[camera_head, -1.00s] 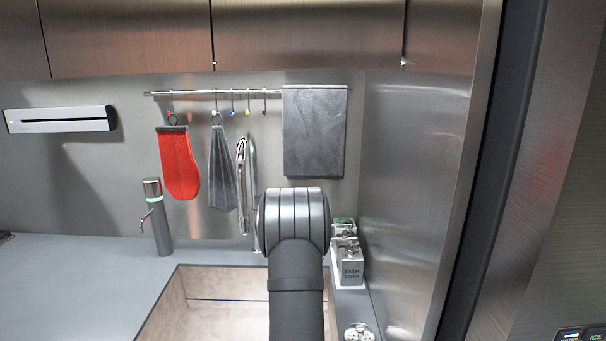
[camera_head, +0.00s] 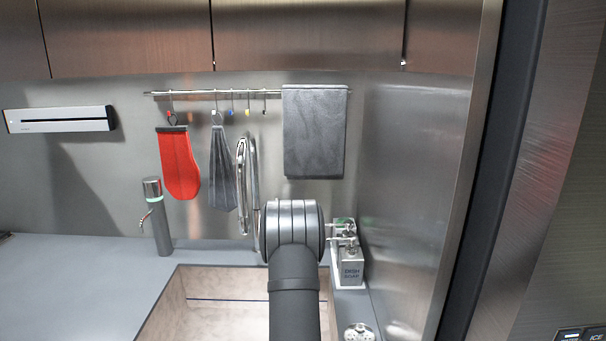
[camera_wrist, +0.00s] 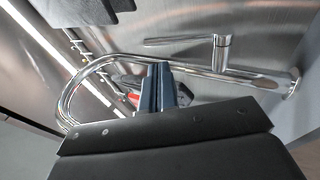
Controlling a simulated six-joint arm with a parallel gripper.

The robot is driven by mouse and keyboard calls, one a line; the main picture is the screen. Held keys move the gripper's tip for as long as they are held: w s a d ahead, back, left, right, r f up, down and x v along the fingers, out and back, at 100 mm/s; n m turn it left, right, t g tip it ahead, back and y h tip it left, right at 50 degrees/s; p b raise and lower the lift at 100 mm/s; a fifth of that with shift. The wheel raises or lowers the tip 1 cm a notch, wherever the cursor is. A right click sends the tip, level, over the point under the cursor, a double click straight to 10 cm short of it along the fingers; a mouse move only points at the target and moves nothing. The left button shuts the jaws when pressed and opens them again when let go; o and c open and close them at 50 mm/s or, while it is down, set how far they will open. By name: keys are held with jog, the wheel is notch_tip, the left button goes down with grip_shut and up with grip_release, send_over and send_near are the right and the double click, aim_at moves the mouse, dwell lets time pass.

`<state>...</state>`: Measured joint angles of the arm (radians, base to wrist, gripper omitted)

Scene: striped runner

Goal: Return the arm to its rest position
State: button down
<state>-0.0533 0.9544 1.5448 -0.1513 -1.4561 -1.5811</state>
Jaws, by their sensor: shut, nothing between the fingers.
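My gripper (camera_wrist: 158,68) shows in the wrist view, its two dark fingers together with nothing held between them. The fingertips lie in front of the curved chrome faucet (camera_wrist: 100,62) in that view; I cannot tell how far apart they are. In the head view my arm (camera_head: 293,275) rises from the bottom over the sink, and the gripper itself is hidden. The faucet (camera_head: 248,190) stands just behind and left of my arm's top joint there.
The sink (camera_head: 225,282) lies below my arm. Soap dispensers (camera_head: 349,268) stand close to its right. A red mitt (camera_head: 178,165) and a grey towel (camera_head: 315,133) hang from the wall rail. A metal cylinder dispenser (camera_head: 158,218) stands left. The left counter (camera_head: 75,285) is clear.

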jog(key=s+a+f+m+h, duration=0.1)
jog(key=s+f+m+h, duration=0.4)
jog(key=m, duration=1.2)
jog(key=shift+s+a+f+t, duration=0.3)
jog(key=shift+s+a+f, duration=0.05)
jog(key=shift+s+f, duration=1.5)
jog(key=shift+d+r, duration=0.1)
jog(key=shift+r, duration=0.05)
jog(key=shift+w+d+r+n+y, duration=0.1)
jog(key=shift+d+r+n+y, duration=0.5)
jog(key=shift+n, duration=1.6)
jog(key=shift+w+d+r+n+y, duration=0.1)
jog(key=shift+d+r+n+y, duration=0.4)
jog(key=shift+n, duration=1.7)
jog(key=shift+w+d+r+n+y, duration=0.1)
jog(key=shift+d+r+n+y, duration=0.45)
jog(key=shift+n, duration=1.65)
jog(key=shift+a+f+y, duration=0.2)
jog(key=shift+a+y, duration=0.05)
jog(key=shift+a, duration=0.1)
